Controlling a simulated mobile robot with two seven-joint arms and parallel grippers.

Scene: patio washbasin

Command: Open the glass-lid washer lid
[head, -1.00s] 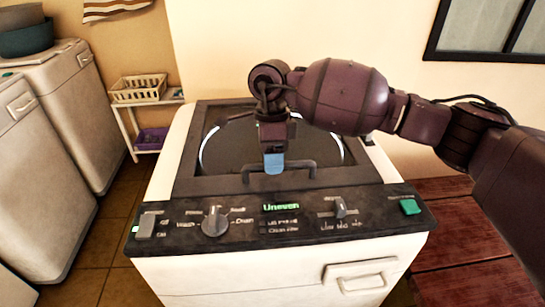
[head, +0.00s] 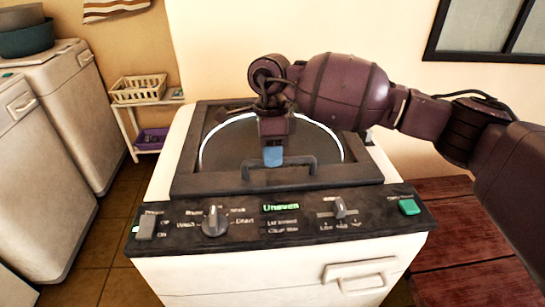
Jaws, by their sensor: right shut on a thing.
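The glass-lid washer (head: 300,265) stands in the middle with its control panel toward me. Its dark-framed lid (head: 340,178) has a round window with a bright ring and a dark bar handle (head: 308,162) near the front edge. The lid's front edge looks slightly raised. My right gripper (head: 273,156), with blue fingertips, reaches in from the right and is shut on the handle, left of its middle. The arm hides part of the lid's back right. My left gripper is not in view.
The panel has knobs, a green display (head: 281,208) and a green button (head: 409,207). White machines (head: 40,140) stand at the left, with a small shelf holding a basket (head: 138,90) behind. Red wooden slats (head: 460,240) lie at the right. A wall is close behind the washer.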

